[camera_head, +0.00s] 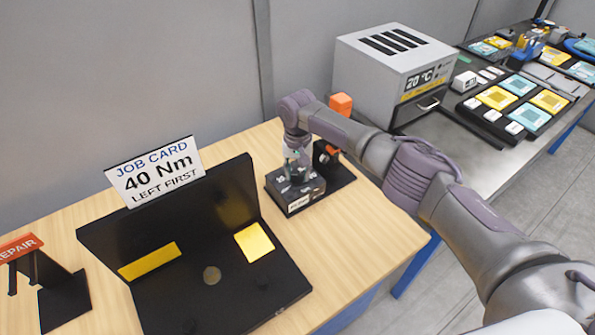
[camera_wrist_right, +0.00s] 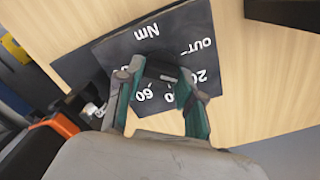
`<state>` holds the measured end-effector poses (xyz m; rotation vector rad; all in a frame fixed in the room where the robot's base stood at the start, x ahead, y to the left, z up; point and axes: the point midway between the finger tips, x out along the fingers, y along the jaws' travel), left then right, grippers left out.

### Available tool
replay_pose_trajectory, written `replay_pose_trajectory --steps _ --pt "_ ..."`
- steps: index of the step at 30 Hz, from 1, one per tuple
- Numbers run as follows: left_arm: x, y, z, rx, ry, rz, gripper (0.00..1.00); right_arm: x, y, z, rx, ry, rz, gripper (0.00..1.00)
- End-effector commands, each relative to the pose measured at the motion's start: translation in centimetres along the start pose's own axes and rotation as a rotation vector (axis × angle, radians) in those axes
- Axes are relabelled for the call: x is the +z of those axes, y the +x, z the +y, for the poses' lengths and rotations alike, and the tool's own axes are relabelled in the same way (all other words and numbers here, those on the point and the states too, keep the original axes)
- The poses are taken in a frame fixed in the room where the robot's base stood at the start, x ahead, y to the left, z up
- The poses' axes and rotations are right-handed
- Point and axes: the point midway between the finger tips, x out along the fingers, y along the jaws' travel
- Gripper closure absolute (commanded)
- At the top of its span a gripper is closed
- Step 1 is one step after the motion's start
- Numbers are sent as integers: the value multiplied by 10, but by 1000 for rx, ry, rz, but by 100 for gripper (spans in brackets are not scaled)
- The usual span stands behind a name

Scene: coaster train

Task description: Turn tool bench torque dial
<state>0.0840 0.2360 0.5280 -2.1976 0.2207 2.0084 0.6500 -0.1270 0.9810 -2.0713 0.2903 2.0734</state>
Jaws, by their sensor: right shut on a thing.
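The torque dial's dark box (camera_head: 305,197) stands on the wooden bench, right of the black case. In the right wrist view its face (camera_wrist_right: 187,35) carries white marks reading "Nm", "OUT", "20" and "60"; another number is partly covered. My right gripper (camera_head: 295,172) reaches down onto the top of the box. In the right wrist view its two green-edged fingers (camera_wrist_right: 160,88) are shut on the dark dial knob (camera_wrist_right: 160,70), which they mostly hide. The pointer setting cannot be read. The job card (camera_head: 155,170) reads "40 Nm LEFT FIRST". My left gripper is not in view.
An open black case (camera_head: 190,290) with yellow pieces fills the bench's front middle. A red "REPAIR" stand (camera_head: 20,245) is at the left. An orange-topped thing (camera_head: 340,104) stands behind my arm. A grey oven reading "20 °C" (camera_head: 385,70) is behind, on a metal table.

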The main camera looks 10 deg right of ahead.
Motion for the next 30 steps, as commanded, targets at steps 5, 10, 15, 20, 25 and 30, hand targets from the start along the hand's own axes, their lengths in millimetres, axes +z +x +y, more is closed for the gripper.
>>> replay_pose_trajectory --steps 5,10,15,20,25,30 --pt "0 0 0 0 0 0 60 0 0 0 0 -84 -1 98" --pt "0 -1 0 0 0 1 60 0 0 -1 -1 -214 -1 98" --pt "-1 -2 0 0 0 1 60 0 0 -2 -1 -370 -1 98" --pt "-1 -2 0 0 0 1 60 0 0 -2 -1 -510 0 98" --pt "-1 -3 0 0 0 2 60 1 -1 -2 0 -639 1 98" --pt "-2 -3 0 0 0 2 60 1 -1 -3 0 -739 1 98"
